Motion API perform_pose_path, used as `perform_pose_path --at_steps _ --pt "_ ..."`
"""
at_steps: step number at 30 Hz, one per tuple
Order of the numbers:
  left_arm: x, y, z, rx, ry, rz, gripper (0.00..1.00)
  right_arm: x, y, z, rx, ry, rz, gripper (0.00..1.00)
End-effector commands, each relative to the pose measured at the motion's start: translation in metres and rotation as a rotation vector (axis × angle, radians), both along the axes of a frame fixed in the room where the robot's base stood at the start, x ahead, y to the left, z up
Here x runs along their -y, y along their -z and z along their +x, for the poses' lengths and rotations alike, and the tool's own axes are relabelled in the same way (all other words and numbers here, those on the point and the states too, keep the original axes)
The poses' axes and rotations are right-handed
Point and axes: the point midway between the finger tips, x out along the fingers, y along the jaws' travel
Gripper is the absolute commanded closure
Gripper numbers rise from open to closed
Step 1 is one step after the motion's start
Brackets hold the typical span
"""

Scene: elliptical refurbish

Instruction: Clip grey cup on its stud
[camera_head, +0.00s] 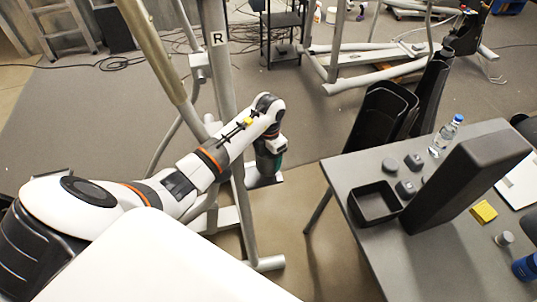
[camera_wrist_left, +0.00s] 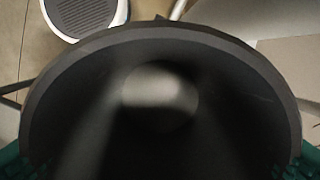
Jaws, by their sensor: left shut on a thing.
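My left gripper (camera_head: 268,162) is at the lower end of my left arm, close beside the grey tube frame (camera_head: 240,190) of the elliptical. In the left wrist view the grey cup (camera_wrist_left: 160,42) fills most of the picture, its wide curved rim toward the camera and its dark hollow showing. Green fingers show at both lower edges, and the gripper is shut on the cup. In the head view the cup is mostly hidden by the gripper and wrist. I cannot make out the stud in either view. My right gripper is not in view.
A grey table (camera_head: 460,250) at the right carries a black open tray (camera_head: 375,204), several small dark caps (camera_head: 389,165), a large dark box (camera_head: 465,180), a bottle (camera_head: 445,135) and a yellow block (camera_head: 484,212). Black covers (camera_head: 385,115) stand behind it. Floor between table and frame is clear.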

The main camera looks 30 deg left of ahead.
Motion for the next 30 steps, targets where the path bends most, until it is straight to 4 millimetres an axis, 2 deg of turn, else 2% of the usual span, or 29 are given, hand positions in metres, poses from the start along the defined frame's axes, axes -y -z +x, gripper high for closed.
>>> perform_pose_path --at_steps 11,30 --pt "0.0 0.0 0.0 0.0 0.0 0.0 0.51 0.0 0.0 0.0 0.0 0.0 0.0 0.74" --pt "0.0 0.015 0.0 -0.001 0.0 0.0 0.51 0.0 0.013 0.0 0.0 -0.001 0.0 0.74"
